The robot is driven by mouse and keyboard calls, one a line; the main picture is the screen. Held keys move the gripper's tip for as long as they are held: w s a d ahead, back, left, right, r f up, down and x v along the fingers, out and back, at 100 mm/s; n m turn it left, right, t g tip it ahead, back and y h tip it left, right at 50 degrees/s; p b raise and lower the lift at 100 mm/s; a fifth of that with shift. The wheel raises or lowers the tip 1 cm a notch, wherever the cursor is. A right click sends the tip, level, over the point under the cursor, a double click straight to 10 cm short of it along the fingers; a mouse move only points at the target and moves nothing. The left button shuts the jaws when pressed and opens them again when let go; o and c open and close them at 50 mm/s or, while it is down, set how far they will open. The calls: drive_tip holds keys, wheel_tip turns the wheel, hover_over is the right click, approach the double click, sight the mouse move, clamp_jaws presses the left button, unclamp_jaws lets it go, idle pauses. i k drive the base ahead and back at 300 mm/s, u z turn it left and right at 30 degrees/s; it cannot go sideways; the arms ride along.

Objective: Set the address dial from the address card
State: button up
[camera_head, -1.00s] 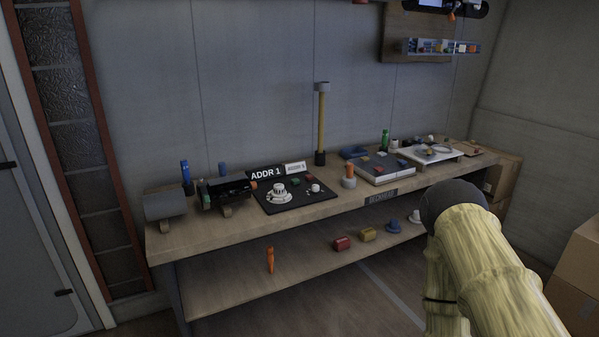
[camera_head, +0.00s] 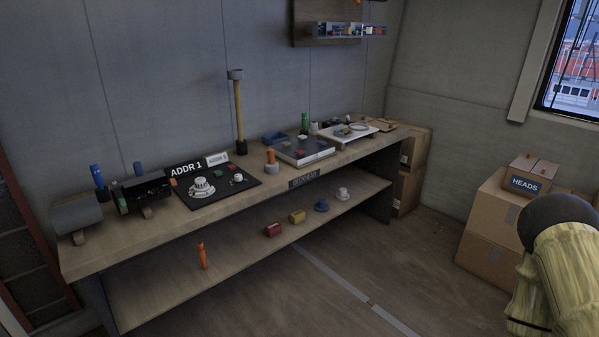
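The address dial (camera_head: 200,187) is a white round knob on a black panel (camera_head: 222,199) on the workbench. A black sign (camera_head: 184,169) reading "ADDR 1" stands at the panel's back edge. A small pale address card (camera_head: 217,159) stands right of the sign; its print seems to read "ADDR" and a digit too small to tell. A green and a red button and a small white knob (camera_head: 238,178) sit right of the dial. Part of my arm shows at the lower right, well away from the dial. My gripper is not in view.
The workbench (camera_head: 110,247) holds a grey cylinder (camera_head: 76,216), a black device (camera_head: 145,190), a yellow post (camera_head: 239,110) and a grey box (camera_head: 304,150). Its lower shelf (camera_head: 160,287) carries small coloured parts. Cardboard boxes (camera_head: 488,230) stand at right. Floor before the bench is open.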

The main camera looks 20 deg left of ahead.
sight(238, 177)
drive_tip(key=z, duration=0.15)
drive_tip(key=i, duration=1.6)
drive_tip(key=u, duration=2.1)
